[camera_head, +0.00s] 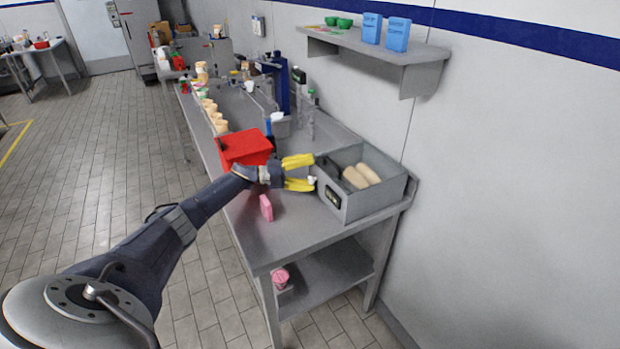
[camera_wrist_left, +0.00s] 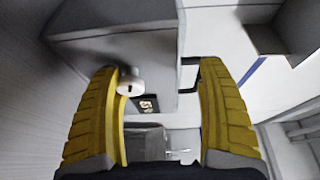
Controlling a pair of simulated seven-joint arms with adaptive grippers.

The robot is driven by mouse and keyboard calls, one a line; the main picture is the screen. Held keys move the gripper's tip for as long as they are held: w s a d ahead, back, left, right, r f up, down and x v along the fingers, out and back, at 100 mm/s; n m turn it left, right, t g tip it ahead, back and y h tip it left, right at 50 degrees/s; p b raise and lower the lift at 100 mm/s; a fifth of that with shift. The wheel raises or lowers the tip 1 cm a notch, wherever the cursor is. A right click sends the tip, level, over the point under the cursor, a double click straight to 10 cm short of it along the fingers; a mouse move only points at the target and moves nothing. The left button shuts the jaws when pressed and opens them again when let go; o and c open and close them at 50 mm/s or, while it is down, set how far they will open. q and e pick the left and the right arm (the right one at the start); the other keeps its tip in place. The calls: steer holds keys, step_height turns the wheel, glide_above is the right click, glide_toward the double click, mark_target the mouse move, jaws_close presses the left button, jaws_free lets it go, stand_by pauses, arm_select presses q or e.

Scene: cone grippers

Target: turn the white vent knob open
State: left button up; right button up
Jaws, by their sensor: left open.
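The white vent knob (camera_head: 312,180) is on the near-left side of a grey open-topped box (camera_head: 394,192) on the bench. My left gripper (camera_head: 307,172) has yellow fingers spread open, with the tips at that side of the box. In the left wrist view, the knob (camera_wrist_left: 130,86) shows as a round white cap with a dark slot. It lies just beside the inner edge of the left-hand finger, with a wide gap to the other finger. Whether a finger touches the knob cannot be told. My left gripper (camera_wrist_left: 158,68) holds nothing.
The box holds tan rolls (camera_head: 355,178) and has a dark display (camera_head: 333,196). A red bin (camera_head: 245,148) stands behind my left wrist. A pink block (camera_head: 266,208) stands on the near bench. A wall shelf (camera_head: 400,50) hangs above.

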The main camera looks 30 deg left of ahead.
arm_select(q)
steer(key=o, duration=0.5)
steer(key=r, duration=0.5)
steer(key=shift+w+a+r, duration=0.2)
steer(key=shift+a+r, duration=0.2)
steer(key=shift+s+d+r, duration=0.1)
steer(key=shift+s+r, duration=0.25)
steer(key=shift+r, duration=0.45)
steer(key=c, duration=0.6)
steer(key=shift+w+f, duration=0.2)
steer(key=shift+s+r, duration=0.1)
steer(key=shift+o, duration=0.4)
steer(key=shift+s+f, duration=0.2)
steer(key=shift+f, duration=0.15)
steer(key=shift+c, duration=0.3)
steer(key=m+y, duration=0.5)
steer(key=m, duration=0.6)
glide_toward(309, 179)
steer(key=x, duration=1)
steer(key=shift+w+d+f, duration=0.1)
steer(key=shift+w+f, duration=0.05)
steer(key=shift+f, duration=0.05)
